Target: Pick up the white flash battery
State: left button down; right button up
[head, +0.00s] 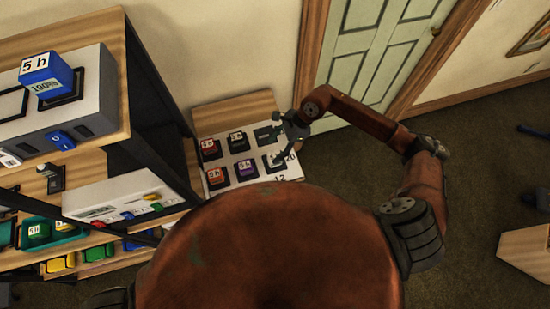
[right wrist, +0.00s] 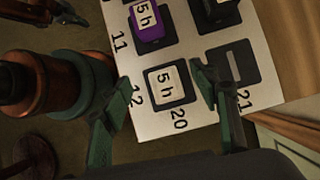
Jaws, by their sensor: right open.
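The white flash battery (right wrist: 166,88) shows in the right wrist view as a pale block marked "5 h", seated in a black-framed slot of the white board (right wrist: 150,125) near the printed numbers 12 and 20. My right gripper (right wrist: 163,92) is open, with one green finger on either side of the battery in this view. I cannot tell how far above it the fingertips are. In the head view my right gripper (head: 284,143) hangs over the right end of the board and partly hides the battery there. My left gripper is not in view.
A purple battery (right wrist: 148,25) is close by the white one. A slot (right wrist: 237,68) beside it looks empty. Red (head: 209,148) and orange (head: 215,177) batteries sit at the board's left. A shelf rack (head: 122,75) with a blue battery (head: 45,75) stands left.

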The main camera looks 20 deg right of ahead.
aim_at(275, 156)
jog(key=shift+w+d+f+h, duration=0.15)
jog(key=shift+d+h, duration=0.1)
jog(key=shift+d, duration=0.25)
jog(key=shift+s+d+f+h, duration=0.1)
jog(key=shift+d+h, duration=0.15)
jog(key=shift+d, duration=0.25)
jog(key=shift+d+f+n, duration=0.2)
jog(key=shift+f+n, duration=0.1)
jog(key=shift+f, duration=0.05)
jog(key=p+x, duration=0.2)
jog(key=x, duration=0.5)
jog(key=shift+f, duration=0.15)
jog(key=shift+d, duration=0.1)
jog(key=shift+c, duration=0.6)
grip_shut()
